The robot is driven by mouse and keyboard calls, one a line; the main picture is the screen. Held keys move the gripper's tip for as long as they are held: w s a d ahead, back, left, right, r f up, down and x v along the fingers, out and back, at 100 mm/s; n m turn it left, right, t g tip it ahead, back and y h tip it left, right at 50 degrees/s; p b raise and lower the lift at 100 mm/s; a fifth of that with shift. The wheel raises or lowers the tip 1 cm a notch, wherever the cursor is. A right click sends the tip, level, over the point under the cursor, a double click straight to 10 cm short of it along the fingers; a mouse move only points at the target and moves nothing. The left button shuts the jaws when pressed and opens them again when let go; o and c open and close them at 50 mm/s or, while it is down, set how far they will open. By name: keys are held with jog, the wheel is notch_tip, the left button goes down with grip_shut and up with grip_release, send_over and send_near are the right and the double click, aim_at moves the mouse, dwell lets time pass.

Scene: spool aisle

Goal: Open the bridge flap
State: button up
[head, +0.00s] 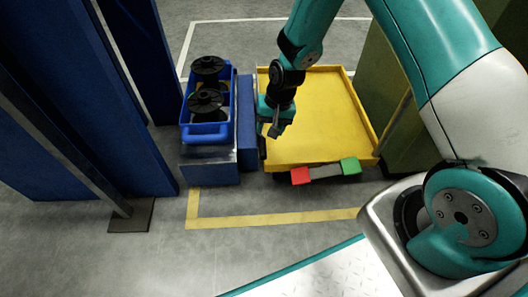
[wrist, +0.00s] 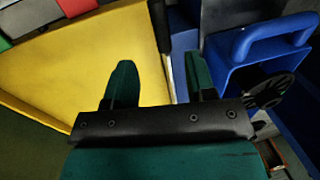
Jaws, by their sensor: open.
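My gripper (head: 270,128) is open and points down near the left edge of the yellow tray (head: 320,115). A narrow blue panel (head: 247,110), possibly the bridge flap, stands between the tray and the stand with the blue crate. In the wrist view, my open fingers (wrist: 162,78) straddle the tray's edge, with a thin grey strip and a blue surface (wrist: 183,55) between them. A black bar (wrist: 160,25) shows beyond the fingertips. Nothing is held. I cannot tell whether the fingers touch the panel, and the arm hides part of it.
A blue crate (head: 207,133) with black spools (head: 205,101) sits on a stand to the left. The tray's front has a red block (head: 300,176) and a green block (head: 350,166). Blue uprights (head: 110,100) stand at left. Floor in front is clear, with a yellow line (head: 260,218).

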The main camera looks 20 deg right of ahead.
aim_at(263, 147)
jog(key=f+b, duration=0.1)
jog(key=f, duration=0.2)
jog(key=a+f+b, duration=0.1)
jog(key=f, duration=0.2)
jog(key=f+b, duration=0.2)
jog(key=f, duration=0.1)
jog(key=shift+w+a, duration=0.3)
jog(key=shift+a, duration=0.05)
jog(key=shift+r, duration=0.1)
grip_shut()
